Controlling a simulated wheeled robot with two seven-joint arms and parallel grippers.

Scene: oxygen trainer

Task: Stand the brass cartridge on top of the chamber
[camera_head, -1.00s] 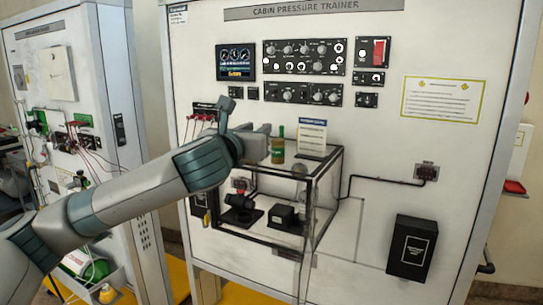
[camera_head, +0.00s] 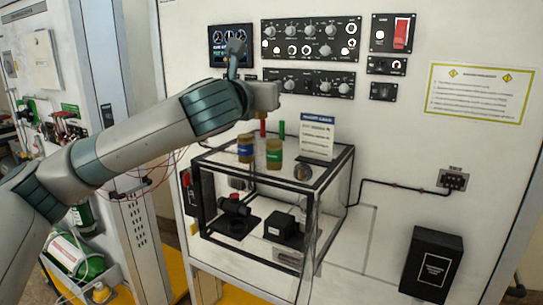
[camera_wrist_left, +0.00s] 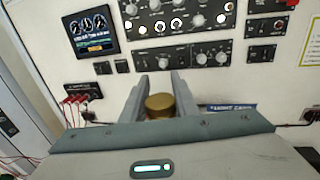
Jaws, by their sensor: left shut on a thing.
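My left gripper (camera_head: 265,96) is raised above the clear chamber (camera_head: 208,183) in front of the trainer panel. In the left wrist view its two fingers (camera_wrist_left: 160,84) are on either side of a round brass cartridge (camera_wrist_left: 160,103), and it is shut on it. The held cartridge is mostly hidden by the gripper in the head view. On the chamber's top stand a brass-coloured cylinder with a blue label (camera_head: 245,148) and one with a green label (camera_head: 274,153). My right gripper is not in view.
The panel's switches (camera_head: 310,40) are close behind the gripper. A black box (camera_head: 432,263) hangs at lower right.

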